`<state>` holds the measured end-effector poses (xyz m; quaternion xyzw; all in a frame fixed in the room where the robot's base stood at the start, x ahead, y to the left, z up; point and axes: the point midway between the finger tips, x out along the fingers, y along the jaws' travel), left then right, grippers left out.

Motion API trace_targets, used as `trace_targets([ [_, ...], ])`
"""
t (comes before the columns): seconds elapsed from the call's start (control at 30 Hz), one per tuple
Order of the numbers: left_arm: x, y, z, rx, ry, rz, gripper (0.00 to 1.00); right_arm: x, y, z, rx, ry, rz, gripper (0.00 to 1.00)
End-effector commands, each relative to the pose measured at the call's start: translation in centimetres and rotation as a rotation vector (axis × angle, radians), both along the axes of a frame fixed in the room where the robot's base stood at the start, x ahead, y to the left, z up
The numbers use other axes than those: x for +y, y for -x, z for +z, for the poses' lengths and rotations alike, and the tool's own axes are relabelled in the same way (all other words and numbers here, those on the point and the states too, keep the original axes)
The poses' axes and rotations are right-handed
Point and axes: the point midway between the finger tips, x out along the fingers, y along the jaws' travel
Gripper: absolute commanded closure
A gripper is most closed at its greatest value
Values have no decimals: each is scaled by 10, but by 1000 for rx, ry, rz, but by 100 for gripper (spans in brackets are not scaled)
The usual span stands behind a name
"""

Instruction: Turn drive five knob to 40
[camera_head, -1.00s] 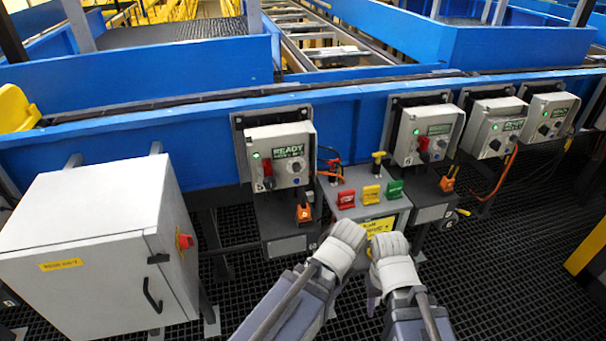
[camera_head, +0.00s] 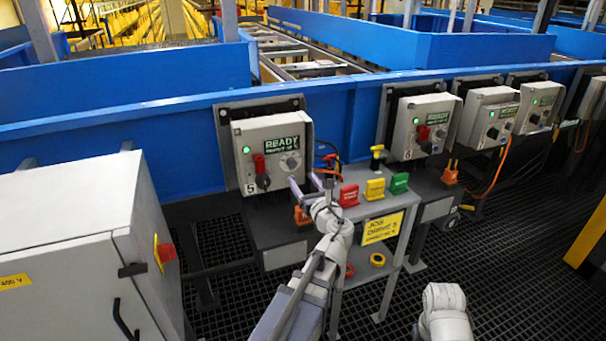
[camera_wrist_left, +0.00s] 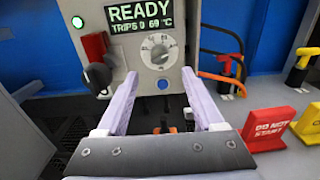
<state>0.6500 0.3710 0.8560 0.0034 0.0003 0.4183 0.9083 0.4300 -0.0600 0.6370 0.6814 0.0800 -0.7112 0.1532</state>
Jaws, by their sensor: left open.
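The drive five box (camera_head: 240,175) is a light grey panel marked 5, with a lit green lamp and a READY display. Its round grey knob (camera_head: 292,162) sits below the display, and it also shows in the left wrist view (camera_wrist_left: 159,50) with a scale around it. The knob's exact setting is too small to read. My left gripper (camera_head: 305,184) is open and empty, just below and in front of the knob. In the left wrist view its fingers (camera_wrist_left: 160,78) point toward the panel, apart from the knob. My right wrist (camera_head: 445,312) is low at the right; its fingers are hidden.
A red switch with a black rotary handle (camera_wrist_left: 98,72) is left of the knob. Red, yellow and green tags (camera_head: 375,189) stand on a grey stand at right. A large grey cabinet (camera_head: 70,240) fills the lower left. More drive boxes (camera_head: 422,125) line the blue conveyor.

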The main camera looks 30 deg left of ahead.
Motion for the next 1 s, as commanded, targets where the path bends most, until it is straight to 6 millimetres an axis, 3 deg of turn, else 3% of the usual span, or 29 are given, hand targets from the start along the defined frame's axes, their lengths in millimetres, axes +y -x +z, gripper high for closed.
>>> trace_targets([
  [0.6, 55, -48, 0, -3, 5, 2, 31, 0, 0, 1, 0, 0, 0, 50],
  [1.0, 59, -50, 0, -3, 6, 1, 31, 0, 0, 1, 0, 0, 0, 50],
])
